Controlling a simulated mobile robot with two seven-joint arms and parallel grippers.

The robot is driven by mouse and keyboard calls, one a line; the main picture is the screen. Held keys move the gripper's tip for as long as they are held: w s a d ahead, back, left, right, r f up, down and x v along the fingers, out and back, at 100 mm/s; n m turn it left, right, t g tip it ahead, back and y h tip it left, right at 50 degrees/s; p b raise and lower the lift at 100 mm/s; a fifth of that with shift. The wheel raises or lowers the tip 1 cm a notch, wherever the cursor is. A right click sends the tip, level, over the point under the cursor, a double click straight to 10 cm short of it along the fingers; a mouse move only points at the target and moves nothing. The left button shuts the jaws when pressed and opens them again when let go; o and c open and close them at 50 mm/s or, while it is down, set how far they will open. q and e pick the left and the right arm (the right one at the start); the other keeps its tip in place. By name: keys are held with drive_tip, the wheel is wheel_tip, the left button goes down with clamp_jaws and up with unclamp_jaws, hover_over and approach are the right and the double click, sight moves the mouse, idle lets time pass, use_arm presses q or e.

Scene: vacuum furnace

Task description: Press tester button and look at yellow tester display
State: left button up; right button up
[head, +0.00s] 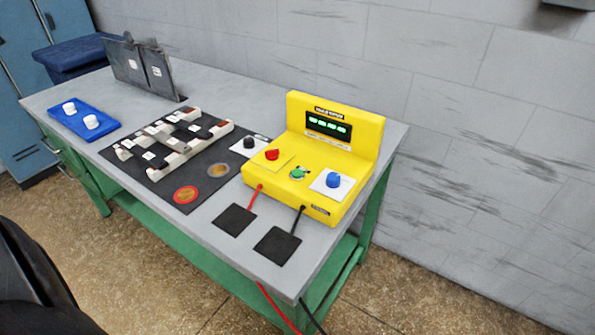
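The yellow tester (345,140) stands on the right end of the workbench. Its dark display (328,125) on the upright back panel is lit with green characters, too small to read surely. On its lower deck sit a red button (272,154), a green button (297,173) and a blue knob (333,180) on a white plate. A black knob (249,142) on a white plate is just left of the tester. Nothing touches the tester's buttons. Neither of my grippers shows in the head view.
The grey workbench (225,90) holds a dark mat (185,195) with a block assembly (165,145), a blue panel with white knobs (82,121) and dark upright plates (140,68). Two black pads (234,220) lie before the tester. Red and black cables hang off the front edge.

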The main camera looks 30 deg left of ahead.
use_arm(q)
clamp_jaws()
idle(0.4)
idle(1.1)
